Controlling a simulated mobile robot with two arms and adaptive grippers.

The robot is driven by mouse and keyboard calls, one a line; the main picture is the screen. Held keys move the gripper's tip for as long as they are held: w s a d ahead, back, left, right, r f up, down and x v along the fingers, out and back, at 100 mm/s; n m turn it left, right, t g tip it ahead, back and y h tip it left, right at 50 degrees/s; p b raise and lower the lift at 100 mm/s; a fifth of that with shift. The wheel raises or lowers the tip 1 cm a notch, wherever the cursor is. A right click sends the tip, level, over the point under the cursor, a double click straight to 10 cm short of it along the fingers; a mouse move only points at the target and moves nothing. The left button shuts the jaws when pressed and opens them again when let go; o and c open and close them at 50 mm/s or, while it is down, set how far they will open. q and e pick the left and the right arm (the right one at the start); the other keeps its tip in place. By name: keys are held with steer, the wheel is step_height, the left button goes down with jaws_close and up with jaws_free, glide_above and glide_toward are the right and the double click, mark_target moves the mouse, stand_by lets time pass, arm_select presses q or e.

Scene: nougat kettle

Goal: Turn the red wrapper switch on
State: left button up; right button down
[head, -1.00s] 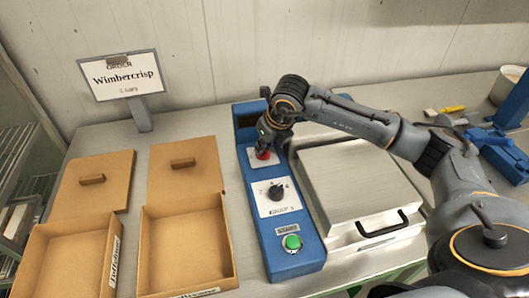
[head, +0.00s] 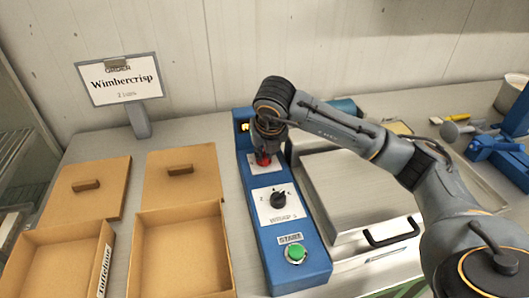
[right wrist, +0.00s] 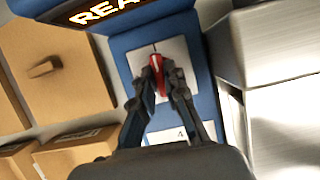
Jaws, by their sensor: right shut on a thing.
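The red wrapper switch (head: 263,158) is on the upper part of the blue control panel (head: 305,255). My right gripper (head: 266,148) reaches down over it from the right. In the right wrist view, the fingers of my right gripper (right wrist: 158,80) are shut on the red switch (right wrist: 156,62), one on each side. The switch's label plate (right wrist: 175,55) is partly covered by the fingers. A lit display (right wrist: 110,8) above the switch shows letters beginning "REA". My left gripper is not in view.
Below the switch are a black dial (head: 278,199) and a green start button (head: 295,253). A metal lidded machine (head: 360,195) stands right of the panel. Open cardboard boxes (head: 180,250) lie left.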

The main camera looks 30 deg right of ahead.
steer(key=shift+r, duration=0.15)
steer(key=c, duration=1.5)
jaws_free()
steer(key=shift+o, duration=0.6)
steer(key=v, duration=1.2)
